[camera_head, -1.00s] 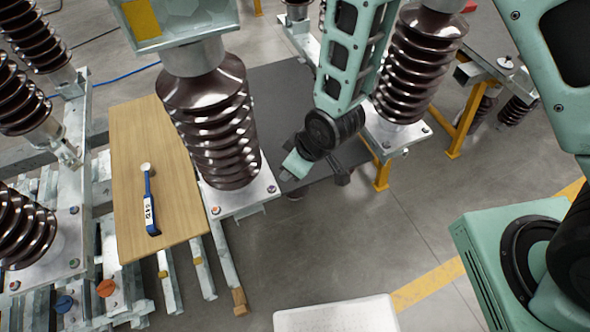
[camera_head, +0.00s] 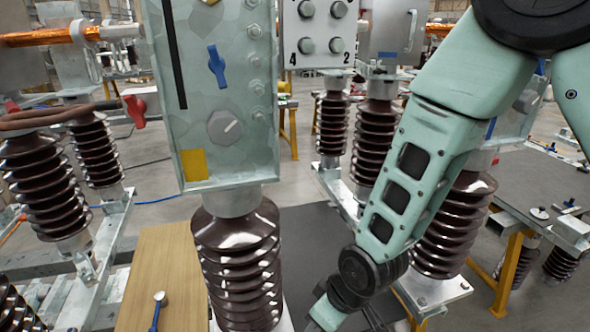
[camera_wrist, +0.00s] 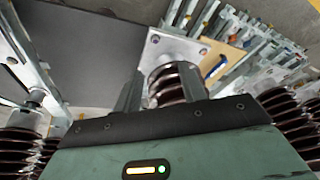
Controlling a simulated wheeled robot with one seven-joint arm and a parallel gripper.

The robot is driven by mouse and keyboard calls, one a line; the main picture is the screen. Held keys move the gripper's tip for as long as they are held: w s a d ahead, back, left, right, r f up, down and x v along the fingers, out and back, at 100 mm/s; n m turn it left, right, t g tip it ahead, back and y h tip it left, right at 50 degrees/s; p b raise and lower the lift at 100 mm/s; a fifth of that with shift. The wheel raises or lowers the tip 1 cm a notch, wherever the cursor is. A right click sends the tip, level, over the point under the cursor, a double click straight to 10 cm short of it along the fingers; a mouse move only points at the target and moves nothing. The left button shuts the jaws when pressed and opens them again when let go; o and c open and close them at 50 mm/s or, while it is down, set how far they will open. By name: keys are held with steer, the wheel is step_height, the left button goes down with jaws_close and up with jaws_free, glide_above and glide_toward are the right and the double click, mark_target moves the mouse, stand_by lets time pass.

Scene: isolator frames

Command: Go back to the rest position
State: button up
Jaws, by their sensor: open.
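My gripper (camera_wrist: 161,86) shows in the wrist view with its two fingers apart and nothing between them. Behind the fingers stands a brown ribbed insulator (camera_wrist: 172,82) on a pale metal plate. In the head view my arm reaches down from the upper right, and its wrist is at the bottom edge, right of the front insulator (camera_head: 238,262). The fingertips are not visible there. A wooden board (camera_head: 160,270) with a blue-handled tool (camera_head: 156,312) lies left of this insulator. The board (camera_wrist: 212,55) and tool (camera_wrist: 216,68) also show in the wrist view.
A grey-green metal cabinet (camera_head: 225,120) with a blue handle sits atop the front insulator. A control box (camera_head: 318,35) with several knobs is behind it. More insulators stand at left and behind my arm. A dark table (camera_head: 545,190) stands at right. A dark flat surface (camera_wrist: 95,50) fills the wrist view's upper left.

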steer(key=s+d+r+m+g+h+b, duration=0.1)
steer(key=s+d+r+b, duration=0.1)
steer(key=s+d+b, duration=0.2)
steer(key=s+d+r+g+h+b, duration=0.1)
steer(key=s+d+r+b, duration=0.2)
steer(key=s+b, duration=0.4)
steer(key=s+d, duration=0.1)
steer(key=s, duration=0.1)
steer(key=shift+s+d+m+h, duration=0.3)
steer(key=shift+s+d+m, duration=0.05)
steer(key=shift+m, duration=0.05)
